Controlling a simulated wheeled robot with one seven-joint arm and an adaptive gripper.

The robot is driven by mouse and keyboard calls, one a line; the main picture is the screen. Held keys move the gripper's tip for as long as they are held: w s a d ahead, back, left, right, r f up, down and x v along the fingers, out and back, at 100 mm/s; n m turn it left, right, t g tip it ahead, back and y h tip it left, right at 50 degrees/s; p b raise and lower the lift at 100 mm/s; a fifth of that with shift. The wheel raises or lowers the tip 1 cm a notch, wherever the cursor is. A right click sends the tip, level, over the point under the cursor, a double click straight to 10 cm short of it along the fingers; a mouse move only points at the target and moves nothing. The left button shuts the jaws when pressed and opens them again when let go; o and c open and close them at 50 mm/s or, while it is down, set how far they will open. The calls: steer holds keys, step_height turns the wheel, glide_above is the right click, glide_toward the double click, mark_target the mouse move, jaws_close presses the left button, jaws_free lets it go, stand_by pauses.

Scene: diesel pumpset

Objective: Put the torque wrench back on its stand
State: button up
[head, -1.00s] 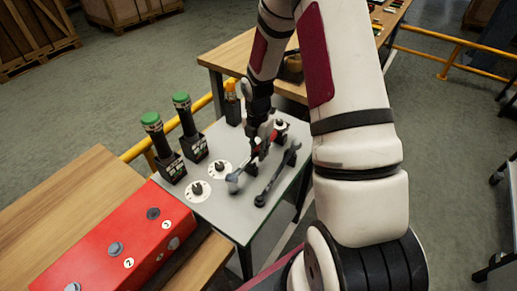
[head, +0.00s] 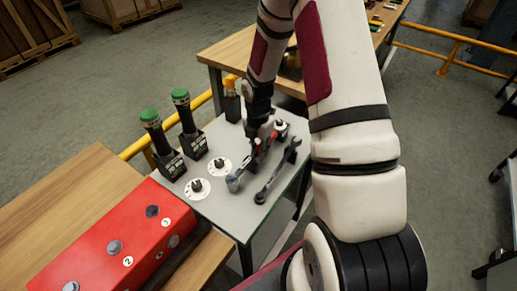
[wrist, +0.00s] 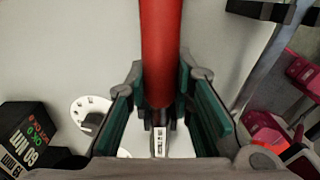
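The torque wrench (head: 234,181) lies slantwise over the grey-topped table, its grey head towards the lower left and its red handle under my gripper. In the wrist view its red handle (wrist: 160,50) runs down between my fingers to a pale marked shaft. My gripper (head: 263,137) points down over the handle. I cannot tell whether the wrench touches the tabletop. I cannot make out its stand.
A dark open-end wrench (head: 278,172) lies just right of the torque wrench. Two green-capped black tools (head: 190,125) stand at the table's left, near white round dials (head: 198,188). A red box (head: 115,240) stands at lower left. A wooden bench (head: 235,55) is behind.

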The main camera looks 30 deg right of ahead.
steer(key=o, duration=0.5)
step_height(320, 180, up, 12)
stand_by(0.4)
steer(key=shift+w, duration=0.1)
stand_by(0.3)
